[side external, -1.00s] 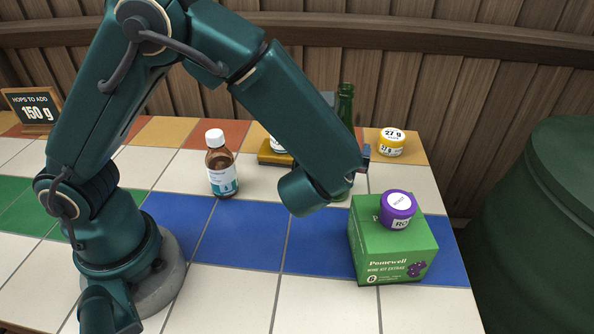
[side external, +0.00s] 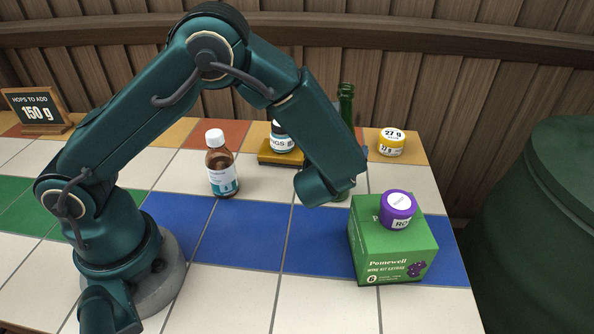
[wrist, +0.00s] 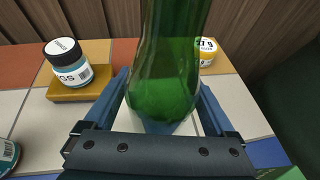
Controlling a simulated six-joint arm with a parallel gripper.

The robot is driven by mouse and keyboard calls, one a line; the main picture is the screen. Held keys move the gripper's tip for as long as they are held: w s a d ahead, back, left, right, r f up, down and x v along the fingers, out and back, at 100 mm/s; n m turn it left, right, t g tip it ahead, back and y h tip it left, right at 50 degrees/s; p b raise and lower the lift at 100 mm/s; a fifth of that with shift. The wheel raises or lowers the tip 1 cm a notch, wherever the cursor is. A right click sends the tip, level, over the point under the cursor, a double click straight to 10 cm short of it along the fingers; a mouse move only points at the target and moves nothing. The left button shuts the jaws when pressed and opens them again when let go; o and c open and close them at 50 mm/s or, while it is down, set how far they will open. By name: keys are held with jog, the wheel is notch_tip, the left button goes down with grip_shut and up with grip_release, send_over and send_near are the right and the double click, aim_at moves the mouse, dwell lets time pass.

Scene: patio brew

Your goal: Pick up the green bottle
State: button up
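The green bottle (side external: 345,106) stands upright on the tiles toward the back right in the side view. My forearm and wrist hide most of its body there; its neck shows above them. In the wrist view the bottle (wrist: 165,60) fills the middle, close up. My gripper (wrist: 164,88) is open, with one blue finger on each side of the bottle. Pale tile shows between the bottle and the right finger; the left finger looks very close to the glass, and contact cannot be told.
A jar (side external: 281,138) sits on a yellow scale (side external: 270,157) left of the bottle. A yellow tub (side external: 391,142) is at right. A purple tub (side external: 397,205) stands on a green box (side external: 385,258) in front. A brown bottle (side external: 220,165) stands further left.

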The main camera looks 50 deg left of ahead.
jog(key=c, duration=1.2)
jog(key=shift+r, duration=0.15)
